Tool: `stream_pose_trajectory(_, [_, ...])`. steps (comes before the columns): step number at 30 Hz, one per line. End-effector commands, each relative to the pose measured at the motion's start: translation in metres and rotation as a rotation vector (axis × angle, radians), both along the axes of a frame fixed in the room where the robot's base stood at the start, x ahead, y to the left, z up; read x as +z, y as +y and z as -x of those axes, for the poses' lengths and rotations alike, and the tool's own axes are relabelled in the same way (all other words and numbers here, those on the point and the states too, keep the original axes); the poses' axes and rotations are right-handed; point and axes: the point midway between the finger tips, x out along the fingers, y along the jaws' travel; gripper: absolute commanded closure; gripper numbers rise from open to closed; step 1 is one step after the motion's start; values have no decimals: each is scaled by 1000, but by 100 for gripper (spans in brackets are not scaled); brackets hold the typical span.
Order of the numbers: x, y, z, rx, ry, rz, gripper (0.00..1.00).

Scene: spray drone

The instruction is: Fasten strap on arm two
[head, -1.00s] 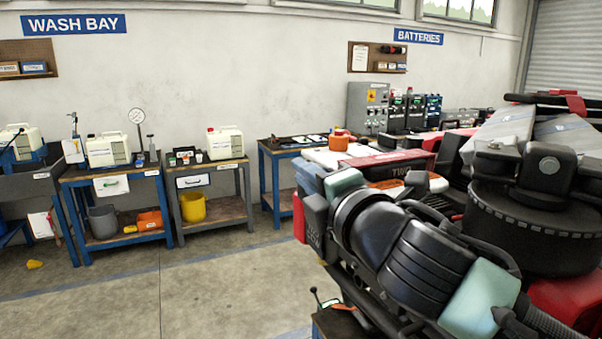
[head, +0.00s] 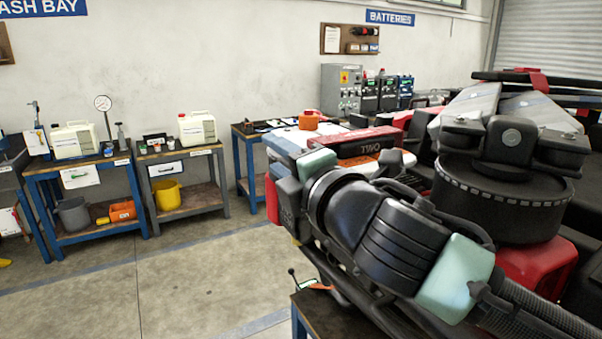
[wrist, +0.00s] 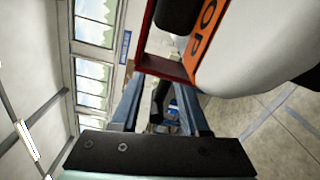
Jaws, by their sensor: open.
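The spray drone fills the right of the head view. A red panel marked "TWO" (head: 367,147) shows on its near side, behind my arm. Folded black booms (head: 570,82) lie across its top, with a red band (head: 527,74) around one; I cannot tell whether this is the strap. My gripper (wrist: 160,88) shows in the wrist view with two blue-grey fingers apart and nothing clearly held. A red frame (wrist: 160,67) and a white rounded body with an orange lettered band (wrist: 207,35) are close by its fingertips. In the head view my fingers are hidden.
Blue and grey benches with white jugs (head: 198,127) stand along the left wall. A dark-topped bench (head: 335,318) is close at the bottom, under my arm. Battery chargers (head: 368,95) stand behind the drone. The floor at left centre is clear.

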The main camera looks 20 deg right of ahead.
Motion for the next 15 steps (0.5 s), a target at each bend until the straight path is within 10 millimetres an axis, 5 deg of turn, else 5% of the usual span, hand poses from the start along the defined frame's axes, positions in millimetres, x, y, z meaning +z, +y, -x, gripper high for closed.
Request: stream_pose_trajectory(15, [-2, -8, 99, -6, 2, 3, 55])
